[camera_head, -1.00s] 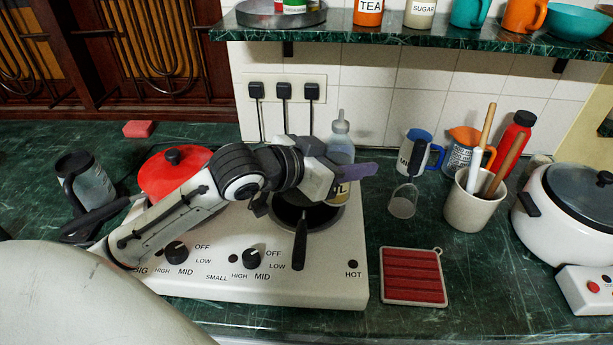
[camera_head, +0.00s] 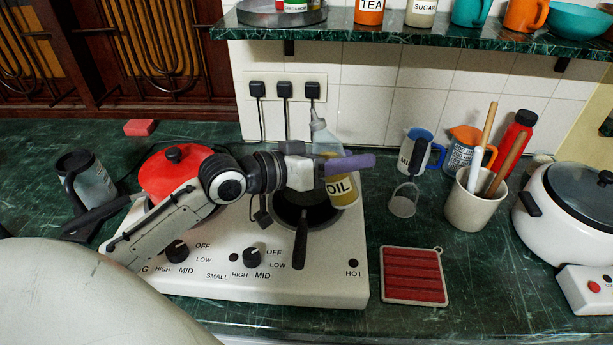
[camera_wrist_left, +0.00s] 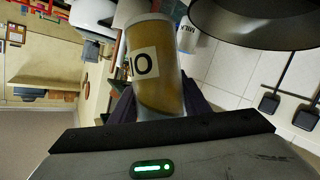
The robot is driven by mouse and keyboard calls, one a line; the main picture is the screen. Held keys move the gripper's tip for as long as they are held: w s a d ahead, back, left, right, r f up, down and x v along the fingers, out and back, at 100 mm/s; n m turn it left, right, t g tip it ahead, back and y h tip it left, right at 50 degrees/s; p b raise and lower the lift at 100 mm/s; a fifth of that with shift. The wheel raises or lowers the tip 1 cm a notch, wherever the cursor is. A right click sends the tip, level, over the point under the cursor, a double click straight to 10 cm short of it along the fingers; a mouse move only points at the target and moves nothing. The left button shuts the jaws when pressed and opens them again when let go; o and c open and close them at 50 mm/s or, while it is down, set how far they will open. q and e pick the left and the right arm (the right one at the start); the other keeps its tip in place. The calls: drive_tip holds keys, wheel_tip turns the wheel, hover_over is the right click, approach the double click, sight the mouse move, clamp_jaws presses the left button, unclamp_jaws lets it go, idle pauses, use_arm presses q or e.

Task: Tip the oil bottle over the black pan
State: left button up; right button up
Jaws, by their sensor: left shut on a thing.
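The oil bottle (camera_head: 341,187) is a clear squeeze bottle with yellow oil and an OIL label. My left gripper (camera_head: 350,166) is shut on it and holds it slightly tilted, its nozzle leaning left, above the right edge of the black pan. In the left wrist view the bottle (camera_wrist_left: 156,75) sits between my fingers. The black pan (camera_head: 300,213) rests on the right burner of the white stove, its handle toward me. Part of the pan is hidden by my arm and the bottle. My right gripper is not in view.
A red lidded pot (camera_head: 170,178) stands on the left burner of the stove (camera_head: 320,270). A red trivet (camera_head: 413,275), a blue-handled milk mug (camera_head: 414,150) and a utensil crock (camera_head: 472,203) are to the right. A green shelf (camera_head: 420,38) hangs above.

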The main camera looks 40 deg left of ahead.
use_arm(q)
drive_tip(key=n+t+h+b, duration=0.1)
drive_tip(key=n+b, duration=0.1)
drive_tip(key=n, duration=0.1)
drive_tip(key=shift+a+f+h, duration=0.1)
drive_tip(key=shift+f+h, duration=0.05)
drive_tip(key=shift+h, duration=0.15)
idle(0.3)
drive_tip(key=shift+d+r+n+t+h+b, duration=0.15)
drive_tip(key=shift+d+r+n+t+b, duration=0.2)
drive_tip(key=shift+n, duration=0.4)
drive_tip(key=shift+d+r+n+t+h+b, duration=0.15)
drive_tip(key=shift+r+n+t, duration=0.3)
drive_tip(key=shift+n, duration=0.3)
idle(2.9)
drive_tip(key=shift+r+n+t, duration=0.4)
drive_tip(key=shift+r+n, duration=0.35)
drive_tip(key=shift+n, duration=0.15)
idle(1.8)
